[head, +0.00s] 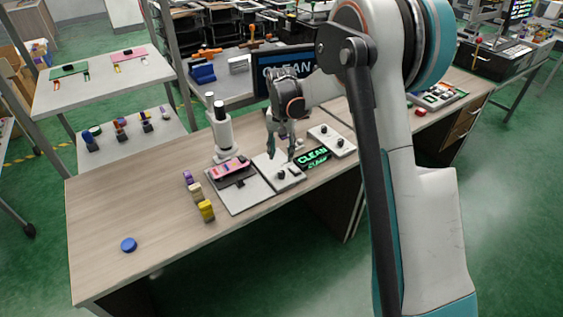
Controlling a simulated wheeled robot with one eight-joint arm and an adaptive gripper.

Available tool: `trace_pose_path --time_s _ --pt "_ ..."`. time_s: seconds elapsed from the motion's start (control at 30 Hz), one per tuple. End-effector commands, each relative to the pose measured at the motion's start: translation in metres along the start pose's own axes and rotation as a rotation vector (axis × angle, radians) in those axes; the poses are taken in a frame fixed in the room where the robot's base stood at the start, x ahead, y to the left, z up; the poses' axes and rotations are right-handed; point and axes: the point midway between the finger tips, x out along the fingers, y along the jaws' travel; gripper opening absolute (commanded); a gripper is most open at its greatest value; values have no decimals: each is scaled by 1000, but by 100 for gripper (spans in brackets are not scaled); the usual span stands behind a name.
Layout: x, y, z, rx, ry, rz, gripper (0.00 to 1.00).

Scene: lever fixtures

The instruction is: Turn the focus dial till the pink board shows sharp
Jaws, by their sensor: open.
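The pink board (231,168) lies on a dark plate under a white upright scope (222,132) with black eyepieces. A light panel (268,164) to its right carries small black knobs, one of them a dial (281,174). I cannot tell which knob is the focus dial. My gripper (281,155) points down above this panel with its fingers apart, empty. Whether a finger touches a knob is unclear.
Several purple, cream and yellow blocks (206,210) stand left of the board. A blue disc (129,244) lies front left, with bare bench around it.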

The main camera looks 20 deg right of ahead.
Motion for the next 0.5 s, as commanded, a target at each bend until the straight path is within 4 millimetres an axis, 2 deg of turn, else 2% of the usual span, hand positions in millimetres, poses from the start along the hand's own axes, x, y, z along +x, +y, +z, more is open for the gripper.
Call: trace_pose_path --time_s 0.1,0.2,0.5 --pt "-17 0 0 0 0 0 40" --pt "-25 0 0 0 0 0 40" --pt "-29 0 0 0 0 0 40"
